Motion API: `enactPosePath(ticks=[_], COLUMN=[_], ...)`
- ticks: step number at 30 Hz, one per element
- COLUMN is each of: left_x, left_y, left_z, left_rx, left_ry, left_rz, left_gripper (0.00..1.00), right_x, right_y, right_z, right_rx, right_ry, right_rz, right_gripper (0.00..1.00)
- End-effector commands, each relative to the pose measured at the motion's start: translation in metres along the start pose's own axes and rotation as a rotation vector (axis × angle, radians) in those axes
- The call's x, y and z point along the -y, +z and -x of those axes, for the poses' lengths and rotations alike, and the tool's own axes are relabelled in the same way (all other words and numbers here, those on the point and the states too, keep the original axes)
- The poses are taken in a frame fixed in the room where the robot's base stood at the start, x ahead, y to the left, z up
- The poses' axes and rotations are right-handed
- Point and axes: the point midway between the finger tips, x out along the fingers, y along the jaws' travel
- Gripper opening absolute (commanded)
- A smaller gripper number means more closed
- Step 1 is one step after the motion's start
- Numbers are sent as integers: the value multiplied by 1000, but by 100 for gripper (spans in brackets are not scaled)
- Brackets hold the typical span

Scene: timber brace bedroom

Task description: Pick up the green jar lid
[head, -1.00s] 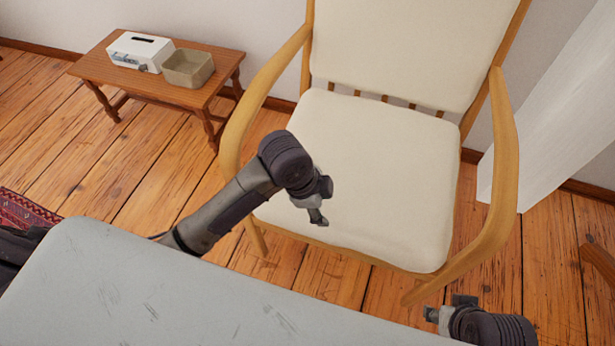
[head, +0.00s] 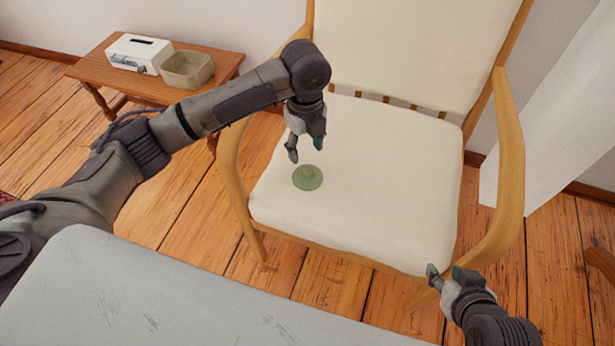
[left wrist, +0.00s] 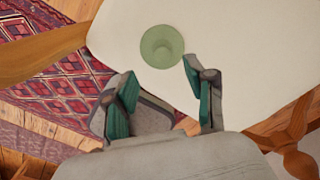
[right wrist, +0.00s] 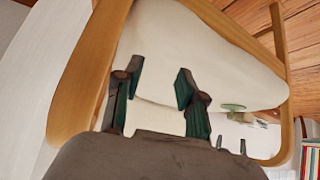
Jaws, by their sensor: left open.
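The green jar lid (head: 307,178) lies on the cream seat of the wooden armchair, toward its front left part. It looks round with a raised middle, and it also shows in the left wrist view (left wrist: 161,46) and, small, in the right wrist view (right wrist: 232,107). My left gripper (head: 305,149) is open and empty above the seat, just behind the lid in the head view. In the left wrist view the lid is beyond the fingertips (left wrist: 160,72), apart from them. My right gripper (head: 445,271) is open and empty by the chair's front right corner.
The chair's seat (head: 390,190) is otherwise bare, with wooden armrests (head: 238,165) on both sides. A grey surface (head: 180,300) fills the front. A small wooden table (head: 95,75) at the back left bears a white box (head: 140,50) and a beige bin (head: 187,68).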

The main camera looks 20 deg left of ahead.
Motion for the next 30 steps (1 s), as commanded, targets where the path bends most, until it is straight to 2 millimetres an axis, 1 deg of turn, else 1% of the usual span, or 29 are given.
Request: enactPosePath(ticks=[1,6,9,14,17,20,24,27,30], left_x=[0,0,0,1,1,2,3,2,2], left_y=[-1,0,0,0,-1,-1,-1,0,0], left_z=[-10,-28,-34,-38,-45,-55,-68,-78,-84], left_rx=[-1,0,0,0,-1,-1,0,0,0], left_ry=[2,0,-1,-1,-1,0,-1,0,0], left_rz=[-1,0,1,1,1,0,0,0,0], left_gripper=[55,55,55,55,55,55,55,55,55], right_x=[2,5,6,8,10,13,17,20,22], right_y=[-9,-39,-49,-58,-71,-91,-118,-134,-145], right_z=[-4,-6,-5,-4,-3,1,13,23,32], right_rx=[-51,-204,-254,-301,-373,-487,-656,-762,-839], right_ry=[-3,-11,-14,-17,-22,-29,-39,-46,-51], right_rz=[1,3,4,5,5,6,5,4,3], right_gripper=[40,40,40,40,40,40,40,40,40])
